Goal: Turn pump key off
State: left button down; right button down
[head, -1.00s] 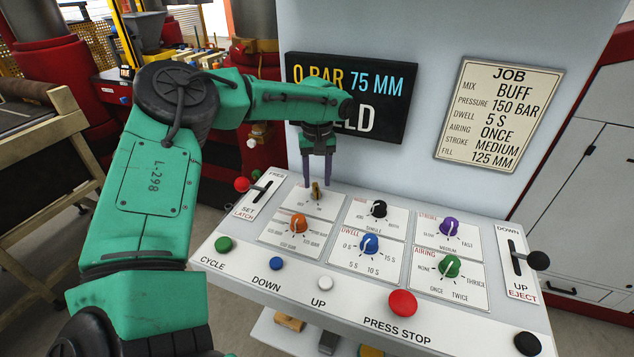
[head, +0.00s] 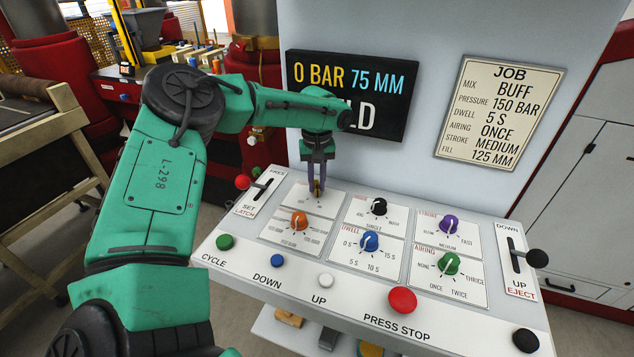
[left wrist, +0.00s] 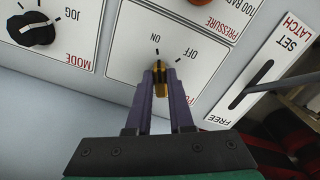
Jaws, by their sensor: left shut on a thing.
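The pump key (head: 317,187) is a small brass key at the upper left of the control panel. In the left wrist view the key (left wrist: 160,76) stands between my purple fingertips, beside the ON and OFF marks, and seems to point toward the ON mark. My left gripper (head: 316,184) points down from above and is shut on the key; the gripper also shows in the left wrist view (left wrist: 161,84). The fingers hide part of the key and its label. My right gripper is out of view.
An orange knob (head: 299,220), a black knob (head: 379,207) and a blue knob (head: 369,242) stand close by on the panel. A set/latch lever (head: 257,184) with a red ball is just left. The display screen (head: 375,95) rises behind, partly covered by my arm.

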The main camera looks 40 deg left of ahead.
pick_arm(q)
jog(key=m, duration=0.6)
jog(key=shift+a, duration=0.2)
jog(key=m, duration=0.5)
jog(key=shift+a+r, duration=0.1)
jog(key=shift+a, duration=0.05)
jog(key=shift+m, duration=0.4)
jog(key=c, duration=0.8)
grip_release()
notch_tip(320, 180, up, 14)
jog(key=b, duration=0.1)
jog(key=shift+r, duration=0.25)
